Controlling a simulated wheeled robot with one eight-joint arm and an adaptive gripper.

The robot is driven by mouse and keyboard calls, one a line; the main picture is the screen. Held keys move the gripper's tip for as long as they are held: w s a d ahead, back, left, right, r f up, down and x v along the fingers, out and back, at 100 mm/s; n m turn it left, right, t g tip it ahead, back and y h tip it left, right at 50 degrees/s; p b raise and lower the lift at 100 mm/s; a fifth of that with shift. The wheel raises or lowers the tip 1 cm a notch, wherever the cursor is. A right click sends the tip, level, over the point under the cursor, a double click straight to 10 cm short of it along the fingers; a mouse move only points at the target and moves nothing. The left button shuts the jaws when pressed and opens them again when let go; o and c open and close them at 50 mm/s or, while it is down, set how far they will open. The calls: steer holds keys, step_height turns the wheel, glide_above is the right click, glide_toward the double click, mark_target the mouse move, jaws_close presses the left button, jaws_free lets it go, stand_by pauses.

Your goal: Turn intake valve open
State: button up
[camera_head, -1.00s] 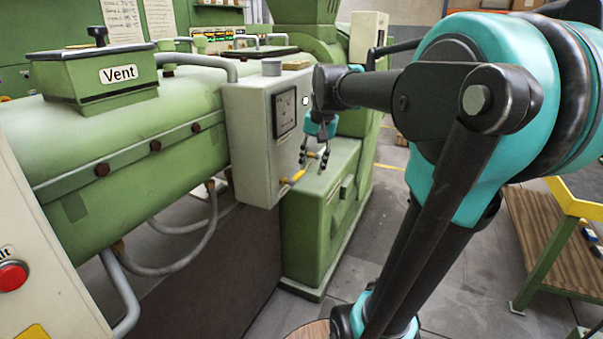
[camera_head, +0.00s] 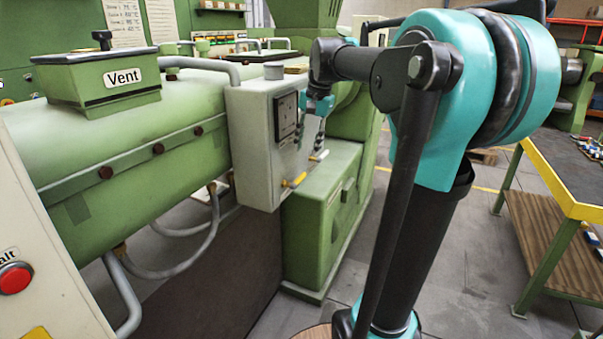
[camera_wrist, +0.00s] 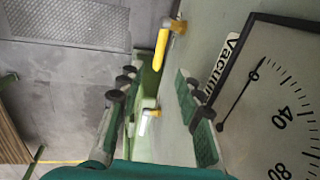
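A yellow valve handle (camera_head: 296,180) sticks out from the lower side of the grey gauge box (camera_head: 252,152). A second, paler valve handle (camera_head: 319,156) is farther along the same side. In the wrist view the yellow handle (camera_wrist: 161,48) is ahead of the fingertips, and the white-tipped handle (camera_wrist: 148,120) shows between the fingers. No label names either valve as intake. My gripper (camera_wrist: 157,82) is open and empty, with its fingers on either side of this gap. In the head view my gripper (camera_head: 309,128) is beside the box, above both handles, partly hidden by the box.
A "Vacuum" gauge (camera_wrist: 275,110) is close to the right finger. A green cabinet (camera_head: 318,225) stands below the valves, and the green "Vent" machine (camera_head: 130,120) fills the left. Floor (camera_head: 345,285) is open in front of the cabinet. A workbench (camera_head: 565,180) stands at right.

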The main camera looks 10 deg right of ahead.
mark_target(301, 177)
steer(key=f, duration=0.3)
steer(key=a+f, duration=0.1)
steer(key=f, duration=0.2)
steer(key=w+f, duration=0.1)
steer(key=f, duration=0.2)
steer(key=shift+a+f, duration=0.3)
steer(key=shift+f, duration=0.05)
jaws_close()
